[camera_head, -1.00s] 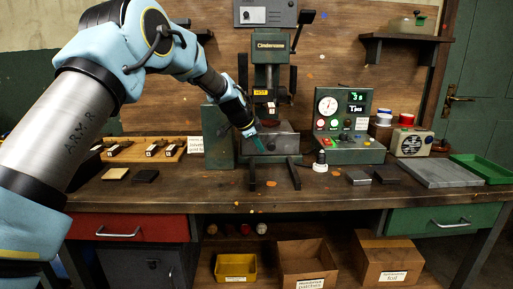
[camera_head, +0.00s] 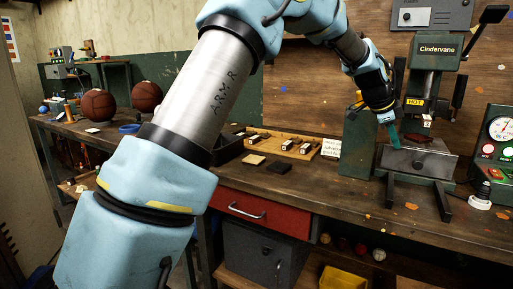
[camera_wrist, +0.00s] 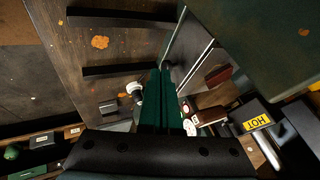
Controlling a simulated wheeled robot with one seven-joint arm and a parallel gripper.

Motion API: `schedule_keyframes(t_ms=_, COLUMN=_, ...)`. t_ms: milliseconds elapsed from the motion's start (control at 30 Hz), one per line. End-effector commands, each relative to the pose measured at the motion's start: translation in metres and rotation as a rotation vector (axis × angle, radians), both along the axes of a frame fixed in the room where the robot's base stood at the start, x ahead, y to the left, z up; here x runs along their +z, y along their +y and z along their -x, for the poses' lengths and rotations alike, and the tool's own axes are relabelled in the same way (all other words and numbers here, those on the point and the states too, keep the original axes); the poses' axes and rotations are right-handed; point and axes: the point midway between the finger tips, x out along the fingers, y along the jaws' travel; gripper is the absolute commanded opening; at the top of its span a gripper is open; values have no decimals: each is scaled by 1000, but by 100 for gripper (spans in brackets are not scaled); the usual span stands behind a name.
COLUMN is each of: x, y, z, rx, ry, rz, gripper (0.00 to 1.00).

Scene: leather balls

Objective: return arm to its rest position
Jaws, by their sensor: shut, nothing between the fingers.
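My arm (camera_head: 215,85) reaches up from the lower left and bends over the workbench. At its end my gripper (camera_head: 395,137) points down, beside the front left of the Cindervane press (camera_head: 436,55) and just over its metal base block (camera_head: 425,163). In the wrist view my gripper (camera_wrist: 160,98) shows its two green fingers side by side, shut and empty. Whether the fingertips touch the block cannot be told.
The press carries a HOT label (camera_wrist: 258,123). A green panel (camera_head: 357,145) stands left of the gripper. A wooden tray of stamps (camera_head: 275,142) and two basketballs (camera_head: 99,105) are further left. The control box (camera_head: 497,140) is at right.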

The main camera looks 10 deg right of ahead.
Motion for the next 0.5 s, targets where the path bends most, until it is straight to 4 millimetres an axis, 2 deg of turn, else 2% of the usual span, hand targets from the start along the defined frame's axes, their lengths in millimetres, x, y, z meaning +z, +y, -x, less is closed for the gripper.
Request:
schedule_keyframes(t_ms=67, x=-2, y=20, z=-11, rx=57, ry=18, rz=-15, gripper=0)
schedule_keyframes(t_ms=167, x=-10, y=67, z=-31, rx=193, ry=66, rz=-46, gripper=0)
schedule_keyframes(t_ms=333, x=-29, y=185, z=-59, rx=538, ry=185, rz=-104, gripper=0)
schedule_keyframes(t_ms=467, x=-43, y=279, z=-61, rx=822, ry=278, rz=-133, gripper=0)
schedule_keyframes(t_ms=500, x=-47, y=308, z=-58, rx=912, ry=306, rz=-138, gripper=0)
